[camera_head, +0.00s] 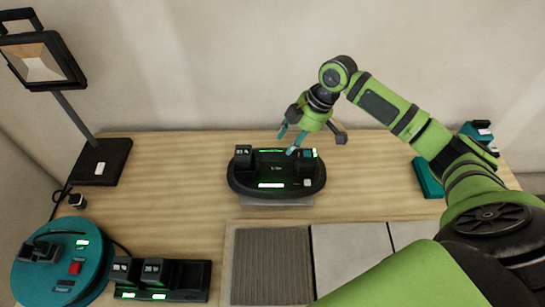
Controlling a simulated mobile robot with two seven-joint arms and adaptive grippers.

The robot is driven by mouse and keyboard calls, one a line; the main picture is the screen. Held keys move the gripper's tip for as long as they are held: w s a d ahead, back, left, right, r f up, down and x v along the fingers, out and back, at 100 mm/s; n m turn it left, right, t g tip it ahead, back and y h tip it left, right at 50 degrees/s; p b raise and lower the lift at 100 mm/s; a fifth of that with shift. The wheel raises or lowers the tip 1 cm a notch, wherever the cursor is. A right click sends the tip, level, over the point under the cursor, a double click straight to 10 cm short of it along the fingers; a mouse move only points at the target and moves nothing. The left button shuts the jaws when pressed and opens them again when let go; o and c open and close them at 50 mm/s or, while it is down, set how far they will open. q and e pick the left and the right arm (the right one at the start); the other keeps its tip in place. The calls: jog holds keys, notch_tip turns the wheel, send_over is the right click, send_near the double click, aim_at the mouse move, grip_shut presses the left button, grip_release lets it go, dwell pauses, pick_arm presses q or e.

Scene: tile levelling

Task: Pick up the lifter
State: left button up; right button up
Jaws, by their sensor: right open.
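A black oval device (275,185) with lit green displays and dark upright blocks at its two ends stands at the middle of the table; it looks like the lifter, though no readable label confirms this. My right gripper (288,142) is above the device's back edge, pointing down and left. Its teal fingertips are apart with nothing between them. One fingertip overlaps the device's right part in the picture; I cannot tell whether it touches. My left gripper is out of view.
A teal round device (92,262) and a black charger (190,280) with blocks stand at the lower left. A lamp (100,160) is at the back left. Grey tiles (352,250) lie in front. A teal object (428,178) is at the right. Table around the black device is clear.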

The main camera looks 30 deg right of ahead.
aim_at(280, 151)
jog(key=shift+a+f+p, duration=0.75)
jog(key=shift+a+f, duration=0.05)
jog(key=shift+f, duration=0.3)
jog(key=p+x, duration=0.1)
jog(key=x, duration=0.2)
jog(key=shift+w+a+f, duration=0.15)
jog(key=shift+f, duration=0.25)
grip_shut()
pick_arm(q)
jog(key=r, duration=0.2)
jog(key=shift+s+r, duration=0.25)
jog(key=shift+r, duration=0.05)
pick_arm(e)
jog(key=shift+w+r, duration=0.25)
